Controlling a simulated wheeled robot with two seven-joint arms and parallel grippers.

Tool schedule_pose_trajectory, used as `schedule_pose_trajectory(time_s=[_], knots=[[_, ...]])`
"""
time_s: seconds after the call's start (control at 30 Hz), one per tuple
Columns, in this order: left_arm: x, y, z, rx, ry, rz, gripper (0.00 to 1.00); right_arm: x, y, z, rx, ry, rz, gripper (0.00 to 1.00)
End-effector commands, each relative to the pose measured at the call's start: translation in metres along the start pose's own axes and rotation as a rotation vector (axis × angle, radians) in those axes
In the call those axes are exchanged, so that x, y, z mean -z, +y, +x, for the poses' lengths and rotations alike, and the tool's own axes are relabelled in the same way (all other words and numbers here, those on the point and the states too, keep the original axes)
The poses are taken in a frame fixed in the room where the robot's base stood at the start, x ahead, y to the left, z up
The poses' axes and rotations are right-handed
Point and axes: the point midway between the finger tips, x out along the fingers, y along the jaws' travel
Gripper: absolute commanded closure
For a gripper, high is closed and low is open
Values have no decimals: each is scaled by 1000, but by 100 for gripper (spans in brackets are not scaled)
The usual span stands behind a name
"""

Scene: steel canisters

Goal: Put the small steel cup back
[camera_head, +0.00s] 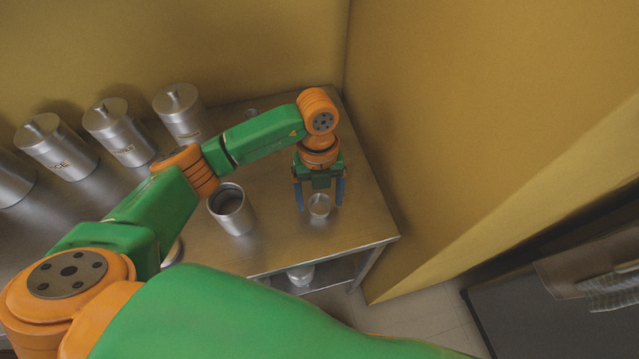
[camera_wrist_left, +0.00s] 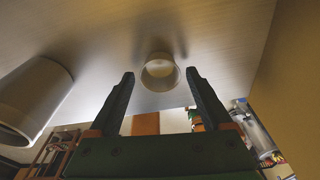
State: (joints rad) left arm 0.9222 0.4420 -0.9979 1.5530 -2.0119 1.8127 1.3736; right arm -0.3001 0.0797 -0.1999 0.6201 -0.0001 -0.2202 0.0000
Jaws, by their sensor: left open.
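The small steel cup (camera_head: 320,205) stands on the steel table near its right end, and it also shows in the left wrist view (camera_wrist_left: 160,73). My left gripper (camera_head: 319,207) points down at it with its two blue fingers spread, one on each side of the cup. In the left wrist view the cup shows between and just beyond the fingertips (camera_wrist_left: 161,74), with gaps on both sides, so the gripper is open and not holding it. My right gripper is not in view.
An open, larger steel canister (camera_head: 233,212) stands left of the cup. Several lidded canisters (camera_head: 119,132) line the wall side of the steel table (camera_head: 277,248). A metal item (camera_head: 300,275) sits on the lower shelf. A yellow wall (camera_head: 450,110) rises on the right.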

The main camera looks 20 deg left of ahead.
Motion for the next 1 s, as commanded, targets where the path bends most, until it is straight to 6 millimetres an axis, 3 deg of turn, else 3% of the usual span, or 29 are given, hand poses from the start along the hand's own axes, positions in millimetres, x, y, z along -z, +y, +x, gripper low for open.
schedule_pose_trajectory(time_s=[0.27,0.43,0.57,1.0], knots=[[-2,-1,-67,5,-8,1,17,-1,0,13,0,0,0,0],[-1,0,-105,2,-5,0,17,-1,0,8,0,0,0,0],[0,0,-114,1,-2,0,17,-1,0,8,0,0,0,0],[0,0,-117,1,0,0,17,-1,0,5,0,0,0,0]])
